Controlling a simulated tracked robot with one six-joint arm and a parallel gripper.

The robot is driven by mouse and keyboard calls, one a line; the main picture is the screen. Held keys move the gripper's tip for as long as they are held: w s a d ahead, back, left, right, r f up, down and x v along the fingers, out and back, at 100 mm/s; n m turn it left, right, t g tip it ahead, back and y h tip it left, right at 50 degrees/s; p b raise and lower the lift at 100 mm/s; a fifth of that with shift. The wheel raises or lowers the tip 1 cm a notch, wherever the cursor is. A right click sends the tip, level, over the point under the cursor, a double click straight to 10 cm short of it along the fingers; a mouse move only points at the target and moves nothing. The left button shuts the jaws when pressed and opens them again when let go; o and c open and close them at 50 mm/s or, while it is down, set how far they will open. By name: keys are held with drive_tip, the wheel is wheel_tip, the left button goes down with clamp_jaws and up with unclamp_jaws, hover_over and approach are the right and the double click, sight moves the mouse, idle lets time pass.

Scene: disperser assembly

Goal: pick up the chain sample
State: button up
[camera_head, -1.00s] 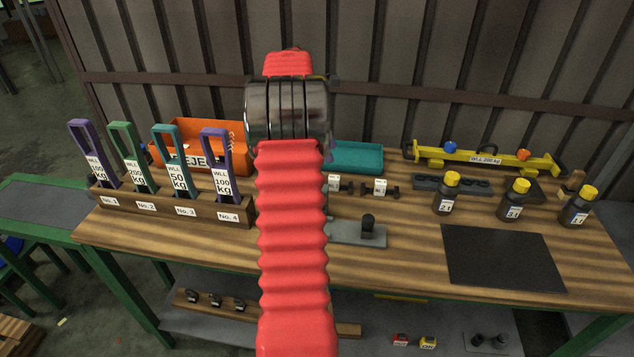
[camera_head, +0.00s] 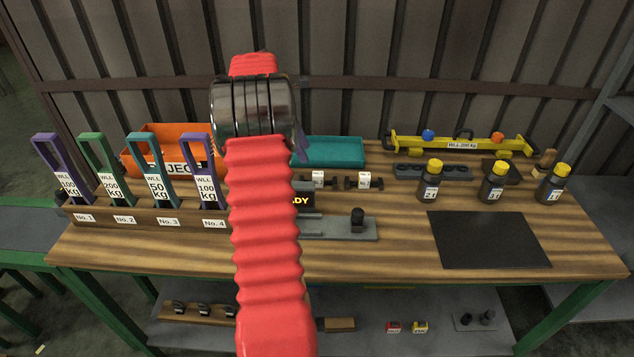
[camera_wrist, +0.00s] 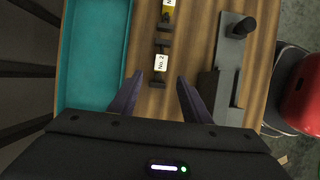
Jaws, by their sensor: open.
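Two small dark chain samples with white tags lie on the wooden bench: a left one (camera_head: 318,180) and a right one (camera_head: 364,182) in the head view. In the wrist view a sample tagged No. 2 (camera_wrist: 160,64) lies just ahead of my fingertips, roughly centred between them. Another tagged sample (camera_wrist: 168,12) is beyond it, cut by the top edge. My gripper (camera_wrist: 160,79) is open and empty, with its dark fingers apart. In the head view my red arm hides most of the gripper; only a bluish finger part shows at its right.
A teal tray (camera_wrist: 93,50) is left of the fingers in the wrist view. A grey fixture with a black knob (camera_wrist: 243,27) is close on the right. In the head view, several bottles and a dark mat (camera_head: 488,240) stand right. The labelled rack (camera_head: 150,222) is left.

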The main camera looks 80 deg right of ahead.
sight(317, 173)
drive_tip(key=x, duration=0.6)
drive_tip(key=shift+s+f, duration=0.2)
drive_tip(key=shift+f, duration=0.05)
drive_tip(key=shift+x, duration=2.55)
drive_tip(key=shift+s, duration=0.1)
clamp_jaws()
